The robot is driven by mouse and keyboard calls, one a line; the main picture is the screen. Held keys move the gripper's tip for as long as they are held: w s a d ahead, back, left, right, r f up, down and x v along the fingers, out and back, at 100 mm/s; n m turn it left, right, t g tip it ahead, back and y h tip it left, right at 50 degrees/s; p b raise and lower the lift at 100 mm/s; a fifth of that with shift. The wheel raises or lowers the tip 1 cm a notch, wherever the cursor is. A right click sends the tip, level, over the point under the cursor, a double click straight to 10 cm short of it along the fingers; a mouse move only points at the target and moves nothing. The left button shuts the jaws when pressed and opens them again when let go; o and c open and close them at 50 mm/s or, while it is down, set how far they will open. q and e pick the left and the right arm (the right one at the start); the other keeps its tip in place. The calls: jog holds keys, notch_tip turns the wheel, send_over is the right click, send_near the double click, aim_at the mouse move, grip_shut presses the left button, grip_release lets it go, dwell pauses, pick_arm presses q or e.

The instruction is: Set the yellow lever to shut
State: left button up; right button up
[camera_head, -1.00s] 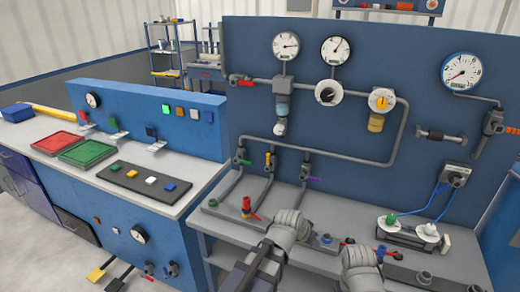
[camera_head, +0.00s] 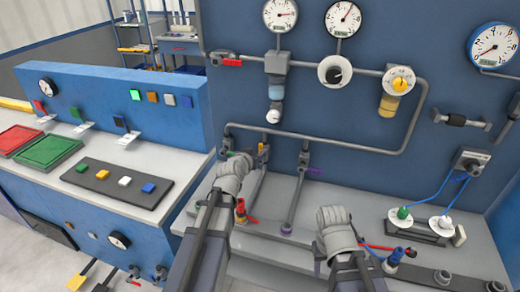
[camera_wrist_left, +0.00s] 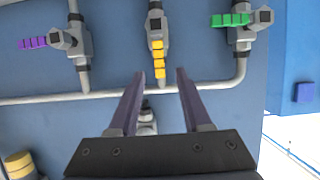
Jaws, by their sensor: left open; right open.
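The yellow lever (camera_wrist_left: 158,60) points along its vertical pipe, in line with it, on a grey valve (camera_wrist_left: 156,24) in the left wrist view. The fingertips of my left gripper (camera_wrist_left: 157,78) are open on either side of the lever's line, with nothing between them; the gap to the lever is hard to judge. In the head view the yellow lever (camera_head: 261,149) shows small, just right of my left gripper (camera_head: 234,166), which partly covers this area. My right gripper (camera_head: 333,217) is open and empty above the bench, apart from the valves.
A green lever (camera_wrist_left: 230,20) and a purple lever (camera_wrist_left: 34,43) lie crosswise on the neighbouring valves. A grey horizontal pipe (camera_wrist_left: 105,97) runs across the blue panel near the fingers. A red-handled valve (camera_head: 240,212) stands on the bench beside my left arm.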

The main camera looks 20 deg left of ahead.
aim_at(260, 149)
pick_arm(q)
jog(key=b+x, duration=0.2)
jog(key=x, duration=0.5)
jog(key=shift+s, duration=0.1)
jog(key=shift+s, duration=0.1)
grip_shut()
dwell(1.1)
